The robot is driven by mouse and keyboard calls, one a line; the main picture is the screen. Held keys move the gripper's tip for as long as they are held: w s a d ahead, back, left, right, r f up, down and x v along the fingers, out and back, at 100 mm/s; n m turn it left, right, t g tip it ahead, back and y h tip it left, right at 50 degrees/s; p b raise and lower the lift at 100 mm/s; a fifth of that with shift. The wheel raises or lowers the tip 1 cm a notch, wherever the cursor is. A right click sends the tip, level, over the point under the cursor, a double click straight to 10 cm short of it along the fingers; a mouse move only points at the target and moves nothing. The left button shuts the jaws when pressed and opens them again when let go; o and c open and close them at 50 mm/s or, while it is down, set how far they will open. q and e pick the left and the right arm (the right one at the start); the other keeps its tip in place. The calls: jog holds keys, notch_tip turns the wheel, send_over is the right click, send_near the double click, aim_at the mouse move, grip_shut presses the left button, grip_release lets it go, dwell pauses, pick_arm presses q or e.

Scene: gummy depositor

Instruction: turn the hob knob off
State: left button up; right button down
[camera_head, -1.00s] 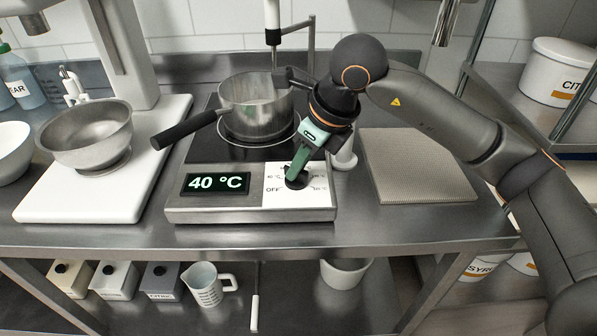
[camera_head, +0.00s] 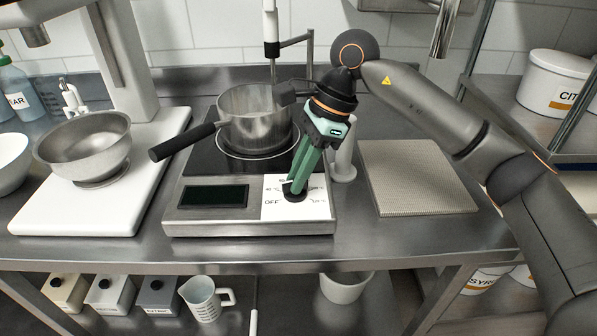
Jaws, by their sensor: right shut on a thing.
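The hob (camera_head: 250,228) stands on the steel bench, with a black display (camera_head: 213,196) that is dark and blank. The dark hob knob (camera_head: 295,194) sits on the white dial panel (camera_head: 313,206), which has an OFF mark at its left. My right gripper (camera_head: 294,186) reaches down from above and is shut on the knob; its green fingers hide part of the knob, so its pointer is hard to read. A steel saucepan (camera_head: 252,128) with a black handle stands on the cooking plate. My left gripper is not in view.
A steel bowl (camera_head: 84,142) sits on a white machine base at the left. A white cylinder (camera_head: 343,163) stands close beside my right gripper. A textured mat (camera_head: 418,178) lies to the right. The bench front is clear.

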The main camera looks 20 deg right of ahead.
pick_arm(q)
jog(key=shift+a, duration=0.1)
pick_arm(e)
jog(key=shift+n, duration=0.6)
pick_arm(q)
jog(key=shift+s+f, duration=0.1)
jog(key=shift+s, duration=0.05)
pick_arm(e)
jog(key=shift+g, duration=0.3)
jog(key=c, duration=0.9)
grip_release()
jog(key=shift+o, duration=0.2)
pick_arm(q)
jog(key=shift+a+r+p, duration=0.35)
jog(key=shift+p, duration=0.15)
pick_arm(e)
jog(key=v, duration=1.2)
jog(key=shift+r, duration=0.3)
